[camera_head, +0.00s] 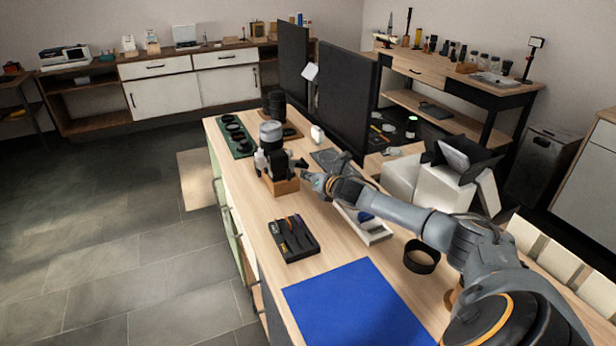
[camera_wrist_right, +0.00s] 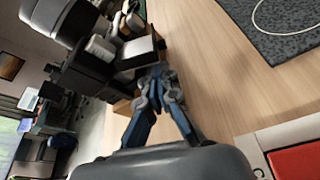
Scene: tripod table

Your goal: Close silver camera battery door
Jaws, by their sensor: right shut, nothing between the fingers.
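The camera (camera_head: 281,163) stands on a small wooden block (camera_head: 281,186) on the worktable in the head view. Its body looks mostly dark, with a pale part on the left and a grey lens-like cylinder on top. My right gripper (camera_head: 306,176) is just right of the camera, shut and empty. In the right wrist view my gripper's fingertips (camera_wrist_right: 157,70) are together, close to a dark part of the camera (camera_wrist_right: 92,70) with a pale face. I cannot tell whether they touch it. The battery door cannot be clearly made out. My left gripper is not in view.
A black tool tray (camera_head: 293,239) and a blue mat (camera_head: 357,305) lie nearer on the table. A green mat (camera_head: 236,136) with round parts and dark lenses stand behind the camera. A black ring (camera_head: 421,256) sits beneath my right arm. Tall dark panels (camera_head: 346,98) stand along the far side.

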